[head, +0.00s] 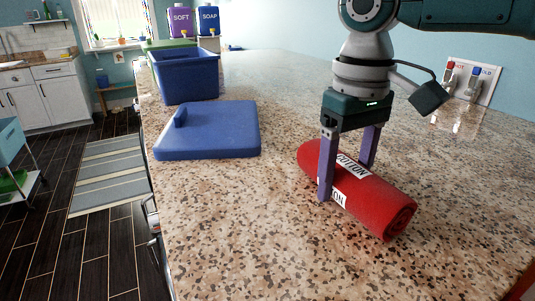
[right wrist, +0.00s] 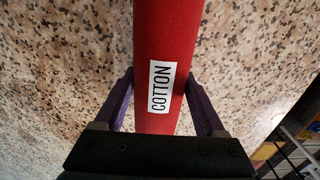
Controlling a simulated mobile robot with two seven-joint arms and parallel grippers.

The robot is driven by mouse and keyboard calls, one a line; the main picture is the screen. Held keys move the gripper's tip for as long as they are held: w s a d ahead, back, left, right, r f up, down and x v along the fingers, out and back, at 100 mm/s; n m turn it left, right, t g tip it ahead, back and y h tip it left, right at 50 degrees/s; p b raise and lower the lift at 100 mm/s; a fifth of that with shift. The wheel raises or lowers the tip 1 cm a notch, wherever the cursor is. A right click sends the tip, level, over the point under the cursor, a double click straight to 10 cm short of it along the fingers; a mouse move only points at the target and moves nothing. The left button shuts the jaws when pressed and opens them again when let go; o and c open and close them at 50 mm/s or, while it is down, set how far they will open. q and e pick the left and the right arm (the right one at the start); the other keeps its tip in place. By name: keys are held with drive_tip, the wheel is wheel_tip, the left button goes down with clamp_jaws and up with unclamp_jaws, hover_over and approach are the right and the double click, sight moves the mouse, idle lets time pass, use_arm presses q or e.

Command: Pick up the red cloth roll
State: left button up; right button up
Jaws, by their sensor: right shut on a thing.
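The red cloth roll (head: 382,203) lies on the speckled countertop in the right half of the head view, with white labels reading "COTTON". My right gripper (head: 345,180) comes down from above with its two purple fingers on either side of the roll, shut on it. In the right wrist view the roll (right wrist: 168,40) runs up the middle, its label facing the camera, between the fingers of my right gripper (right wrist: 165,95). The roll looks to be at the counter surface; I cannot tell whether it is touching. My left gripper is not in view.
A flat blue lid (head: 220,132) with a handle lies left of the roll. A blue bin (head: 190,82) stands behind it. Purple SOFT (head: 181,20) and blue SOAP (head: 208,18) containers are at the back. The counter (head: 240,220) is clear in front.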

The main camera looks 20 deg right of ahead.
drive_tip(key=c, duration=0.5)
drive_tip(key=shift+r, duration=0.15)
